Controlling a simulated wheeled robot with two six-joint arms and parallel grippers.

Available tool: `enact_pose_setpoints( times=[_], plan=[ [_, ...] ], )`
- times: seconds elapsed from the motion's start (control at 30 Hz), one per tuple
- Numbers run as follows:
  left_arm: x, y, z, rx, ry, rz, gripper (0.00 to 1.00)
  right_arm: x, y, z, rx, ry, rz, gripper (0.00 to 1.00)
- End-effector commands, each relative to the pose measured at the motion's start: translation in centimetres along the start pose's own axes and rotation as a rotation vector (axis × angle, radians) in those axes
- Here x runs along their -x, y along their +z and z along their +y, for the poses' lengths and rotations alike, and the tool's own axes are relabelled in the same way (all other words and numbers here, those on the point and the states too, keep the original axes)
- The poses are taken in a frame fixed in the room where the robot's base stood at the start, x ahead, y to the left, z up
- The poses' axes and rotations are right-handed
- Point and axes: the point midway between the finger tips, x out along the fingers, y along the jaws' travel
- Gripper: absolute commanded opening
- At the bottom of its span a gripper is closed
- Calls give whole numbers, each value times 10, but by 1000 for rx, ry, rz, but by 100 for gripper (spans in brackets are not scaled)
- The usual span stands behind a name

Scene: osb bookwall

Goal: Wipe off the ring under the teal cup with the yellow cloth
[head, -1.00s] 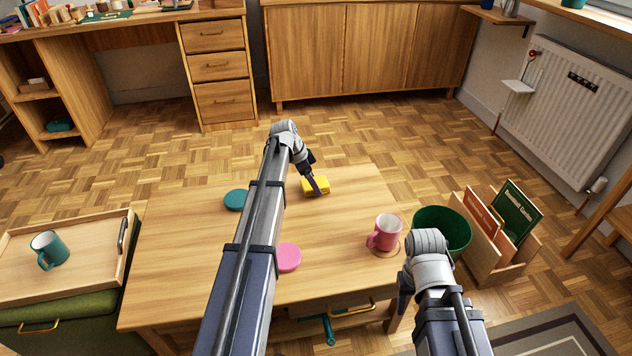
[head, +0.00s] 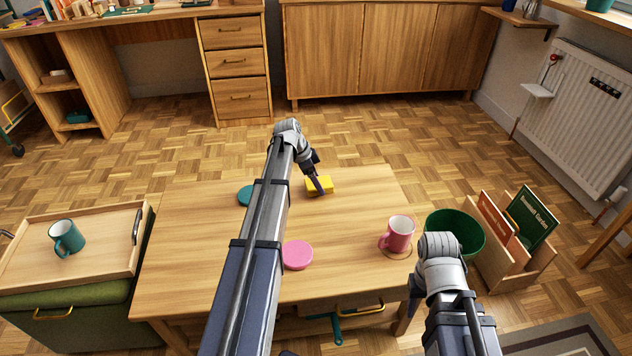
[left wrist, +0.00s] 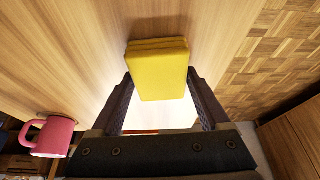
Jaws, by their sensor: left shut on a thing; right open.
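The teal cup (head: 67,238) stands upright on a wooden tray (head: 110,272) at the left. I cannot make out a ring beneath it. The folded yellow cloth (head: 322,184) is at the far part of the low wooden table (head: 200,255). My left gripper (head: 319,190) is shut on the cloth, which also shows between both fingers in the left wrist view (left wrist: 160,72). I cannot tell whether the cloth touches the tabletop. My right gripper (head: 412,300) is open near the table's right front corner, its fingers partly hidden.
A pink mug (head: 397,236) stands on a thin round brown mark or mat at the table's right. A pink disc (head: 298,254) and a teal disc (head: 245,195) lie on the table, beside my left arm. A green bin (head: 462,228) and a book crate (head: 515,262) stand right.

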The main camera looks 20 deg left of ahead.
Motion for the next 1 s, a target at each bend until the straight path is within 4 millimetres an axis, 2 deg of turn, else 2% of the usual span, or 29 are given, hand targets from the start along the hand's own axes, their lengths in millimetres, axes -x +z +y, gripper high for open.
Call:
enact_pose_setpoints(
  times=[0.4, 0.73, 1.0],
  plan=[
    [-12, -33, 3, -2, 1, 1, 34, 2, 0, 0, 0, 0, 0, 50],
    [-14, -38, 3, -1, 0, 1, 34, 1, 0, 0, 0, 0, 0, 50],
    [-24, -57, 5, -2, 1, 1, 34, -1, 0, 0, 0, 0, 0, 50]
  ],
)
